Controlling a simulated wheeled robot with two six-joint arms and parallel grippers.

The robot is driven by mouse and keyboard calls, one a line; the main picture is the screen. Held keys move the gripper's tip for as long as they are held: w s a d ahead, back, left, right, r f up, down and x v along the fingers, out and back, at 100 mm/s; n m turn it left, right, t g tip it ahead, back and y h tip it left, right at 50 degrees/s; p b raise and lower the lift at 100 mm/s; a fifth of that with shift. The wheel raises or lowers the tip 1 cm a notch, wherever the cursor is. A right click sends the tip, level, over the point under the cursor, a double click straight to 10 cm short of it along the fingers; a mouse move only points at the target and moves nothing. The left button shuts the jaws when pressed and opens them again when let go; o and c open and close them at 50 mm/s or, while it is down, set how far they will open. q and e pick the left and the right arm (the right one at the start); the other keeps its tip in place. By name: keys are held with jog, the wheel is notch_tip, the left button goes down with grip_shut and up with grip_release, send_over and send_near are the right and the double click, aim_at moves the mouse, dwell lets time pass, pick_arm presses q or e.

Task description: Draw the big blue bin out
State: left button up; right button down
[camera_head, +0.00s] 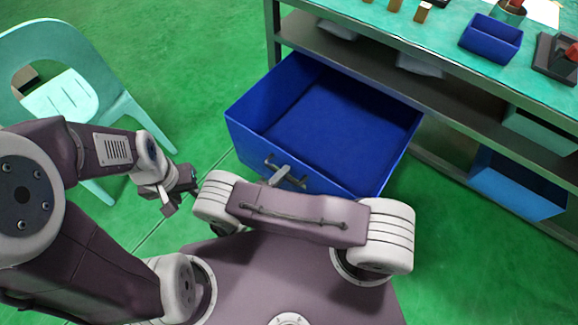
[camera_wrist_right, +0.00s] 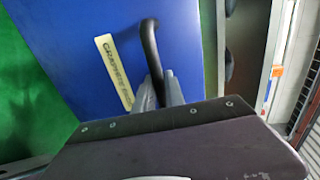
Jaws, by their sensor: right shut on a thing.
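The big blue bin (camera_head: 345,130) stands well out from under the workbench, its open top showing an empty inside. Its back end is still beneath the bench shelf. My right gripper (camera_head: 283,176) is at the bin's front wall, shut on the dark bar handle (camera_wrist_right: 150,45). In the right wrist view the fingers (camera_wrist_right: 160,92) close around the handle's lower part, beside a cream label (camera_wrist_right: 114,72) on the blue front (camera_wrist_right: 75,30). My left gripper (camera_head: 178,192) hangs empty to the left of the bin, apart from it; its finger gap is unclear.
The workbench (camera_head: 400,40) carries a small blue box (camera_head: 490,40) and other items on top. A lighter blue bin (camera_head: 515,185) sits under its right part. A pale green chair (camera_head: 75,85) stands at the left. Green floor lies free between chair and bin.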

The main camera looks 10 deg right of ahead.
pick_arm(q)
jog(key=shift+s+a, duration=0.1)
pick_arm(e)
jog(key=shift+s+a, duration=0.3)
jog(key=shift+a, duration=0.05)
jog(key=c, duration=1.4)
grip_release()
